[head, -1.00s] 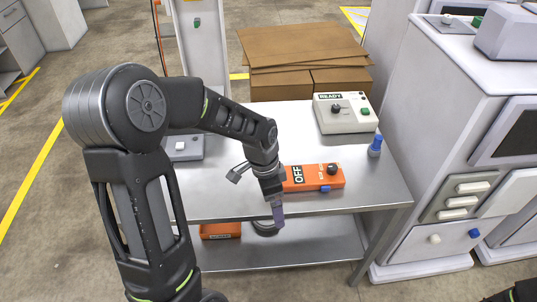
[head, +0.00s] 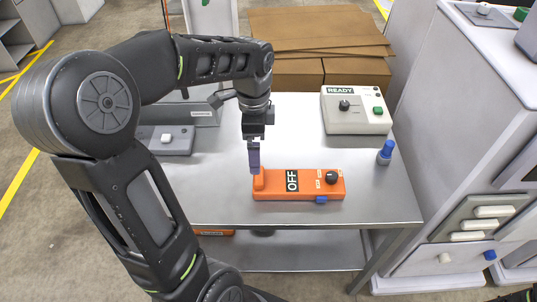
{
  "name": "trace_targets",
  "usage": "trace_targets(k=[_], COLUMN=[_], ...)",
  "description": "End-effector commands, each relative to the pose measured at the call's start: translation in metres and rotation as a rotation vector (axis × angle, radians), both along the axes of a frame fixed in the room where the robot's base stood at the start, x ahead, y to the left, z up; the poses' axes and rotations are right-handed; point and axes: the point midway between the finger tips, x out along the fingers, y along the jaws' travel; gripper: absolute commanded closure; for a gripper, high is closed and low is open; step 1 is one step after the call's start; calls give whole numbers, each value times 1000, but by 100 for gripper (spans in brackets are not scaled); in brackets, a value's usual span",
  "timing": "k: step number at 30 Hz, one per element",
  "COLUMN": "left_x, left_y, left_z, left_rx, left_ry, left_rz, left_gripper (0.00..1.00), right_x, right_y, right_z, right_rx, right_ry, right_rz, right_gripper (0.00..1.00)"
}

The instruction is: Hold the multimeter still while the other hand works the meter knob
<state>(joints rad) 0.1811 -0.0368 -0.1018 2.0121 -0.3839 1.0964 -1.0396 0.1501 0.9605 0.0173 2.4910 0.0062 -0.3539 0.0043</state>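The orange multimeter (head: 272,189) lies flat on the steel table, with a black label reading OFF and a blue piece on its near edge. Its black knob (head: 331,177) is near the right end. My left gripper (head: 254,168) points down at the multimeter's left end, its purple-grey fingertips at or just above a raised orange part (head: 259,181). The fingers overlap in this view, so I cannot tell their gap or whether they touch. My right gripper is out of view; only a dark bit of arm shows in the bottom right corner.
A white READY box (head: 356,122) with a dark knob and green button stands at the back right of the table (head: 385,205). A blue-topped item (head: 385,152) is beside it. A grey switch box (head: 165,140) sits at the left. A cabinet (head: 440,160) stands at the right.

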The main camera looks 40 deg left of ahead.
Motion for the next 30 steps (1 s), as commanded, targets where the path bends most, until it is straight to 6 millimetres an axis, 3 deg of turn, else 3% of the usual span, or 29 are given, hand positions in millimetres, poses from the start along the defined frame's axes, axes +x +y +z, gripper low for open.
trace_targets(k=[1,10,23,30], left_x=[0,0,0,-1], left_y=[0,0,0,0], left_z=[-16,-54,-54,-70], left_rx=[0,-1,-1,-1], left_ry=[0,-1,-1,3], left_rz=[1,1,1,2], left_gripper=[0,0,0,0], right_x=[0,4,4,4], right_y=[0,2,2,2], right_z=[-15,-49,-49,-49], right_rx=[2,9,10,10], right_ry=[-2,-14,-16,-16], right_rz=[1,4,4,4], right_gripper=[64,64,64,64])
